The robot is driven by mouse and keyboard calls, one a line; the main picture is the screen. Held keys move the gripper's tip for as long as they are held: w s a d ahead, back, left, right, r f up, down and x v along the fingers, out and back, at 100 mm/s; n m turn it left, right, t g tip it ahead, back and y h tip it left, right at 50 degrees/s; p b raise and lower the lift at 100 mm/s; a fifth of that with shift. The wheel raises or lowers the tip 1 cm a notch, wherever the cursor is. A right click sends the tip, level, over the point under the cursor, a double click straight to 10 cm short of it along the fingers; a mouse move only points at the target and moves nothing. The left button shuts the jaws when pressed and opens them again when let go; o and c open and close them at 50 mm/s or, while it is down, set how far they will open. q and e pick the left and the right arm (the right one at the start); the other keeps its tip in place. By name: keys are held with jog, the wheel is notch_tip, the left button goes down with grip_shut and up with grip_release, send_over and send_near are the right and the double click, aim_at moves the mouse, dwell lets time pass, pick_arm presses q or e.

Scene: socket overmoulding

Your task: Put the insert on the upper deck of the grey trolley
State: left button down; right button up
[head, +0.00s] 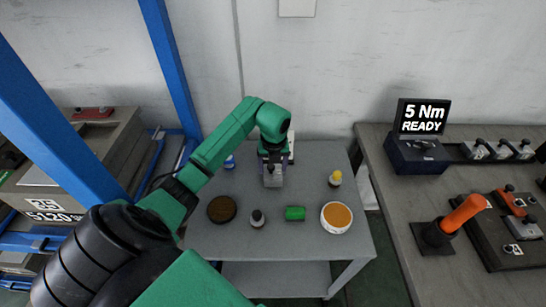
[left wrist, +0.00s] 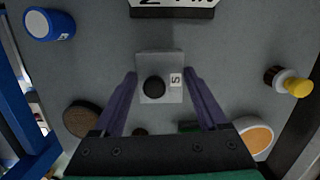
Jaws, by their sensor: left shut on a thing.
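The insert is a small grey block (head: 272,181) with a round black knob and a white tag marked S; it also shows in the left wrist view (left wrist: 147,62). My left gripper (head: 272,160) is shut on it, with one purple finger on each side in the left wrist view (left wrist: 160,80). The gripper is over the back middle of the grey trolley's upper deck (head: 310,180). I cannot tell whether the block touches the deck or hangs just above it. My right gripper is not in view.
A white sign (left wrist: 175,8) stands behind the block.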

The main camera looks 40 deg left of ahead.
aim_at(274, 176)
pick_arm(q)
jog(key=shift+d+f, duration=0.1)
jog(key=shift+f, duration=0.6)
jog(key=shift+w+f, duration=0.1)
jog(key=shift+f, duration=0.25)
grip_release()
jog(key=shift+r, duration=0.2)
notch_tip(274, 176, up, 12)
jog(key=s+d+b, duration=0.1)
jog(key=shift+s+f+b, duration=0.2)
jog(key=shift+s+b, duration=0.05)
jog(key=shift+b, duration=0.05)
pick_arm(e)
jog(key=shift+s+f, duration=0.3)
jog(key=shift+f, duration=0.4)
